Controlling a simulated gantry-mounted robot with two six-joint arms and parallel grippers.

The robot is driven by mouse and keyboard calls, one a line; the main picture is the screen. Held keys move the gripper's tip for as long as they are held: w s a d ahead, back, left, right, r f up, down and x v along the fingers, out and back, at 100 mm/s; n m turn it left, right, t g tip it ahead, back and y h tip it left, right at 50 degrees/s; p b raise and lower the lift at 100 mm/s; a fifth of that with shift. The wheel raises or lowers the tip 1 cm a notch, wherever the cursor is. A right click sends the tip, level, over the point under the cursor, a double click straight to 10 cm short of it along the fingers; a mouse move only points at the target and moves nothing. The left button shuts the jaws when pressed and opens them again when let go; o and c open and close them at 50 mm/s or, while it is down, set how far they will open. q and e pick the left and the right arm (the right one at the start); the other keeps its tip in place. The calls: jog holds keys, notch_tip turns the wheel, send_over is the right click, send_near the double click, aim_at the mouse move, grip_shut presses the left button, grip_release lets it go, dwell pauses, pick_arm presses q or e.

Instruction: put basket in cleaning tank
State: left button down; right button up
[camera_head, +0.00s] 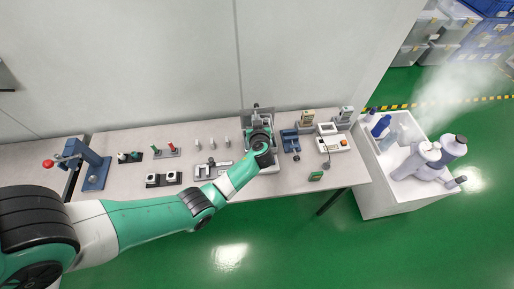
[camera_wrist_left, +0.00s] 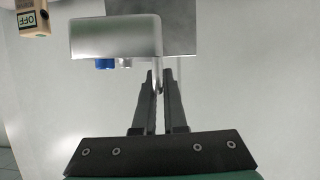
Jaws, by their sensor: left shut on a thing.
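My left gripper (camera_wrist_left: 158,82) points away from the wrist camera, its black fingers close together on a thin grey piece, which looks like part of the basket; most of the basket is hidden. A silver box-like body (camera_wrist_left: 112,38) with a blue knob (camera_wrist_left: 105,64) lies just beyond the fingertips, on the left; I cannot tell whether it is the cleaning tank. In the head view, my left arm reaches to a dark and silver device (camera_head: 258,117) at the back of the table, and its wrist hides the fingers and what they hold. My right gripper is not in view.
The grey table (camera_head: 125,180) carries a blue press (camera_head: 95,168) at the left. A white device (camera_head: 333,140) and a blue fixture (camera_head: 290,140) stand right of my wrist. A white bin (camera_head: 390,195) with bottles stands at the right.

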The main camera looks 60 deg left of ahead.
pick_arm(q)
jog(key=f+b, duration=0.4)
jog(key=a+f+b, duration=0.1)
jog(key=f+b, duration=0.3)
jog(key=a+f+b, duration=0.1)
jog(key=f+b, duration=0.3)
jog(key=f, duration=0.1)
jog(key=shift+s+a+b, duration=0.15)
jog(key=shift+s+b, duration=0.15)
jog(key=shift+b, duration=0.05)
notch_tip(320, 180, down, 4)
jog(key=shift+b, duration=1.1)
jog(key=shift+r, duration=0.1)
jog(key=c, duration=1.4)
grip_release()
jog(key=o, duration=0.4)
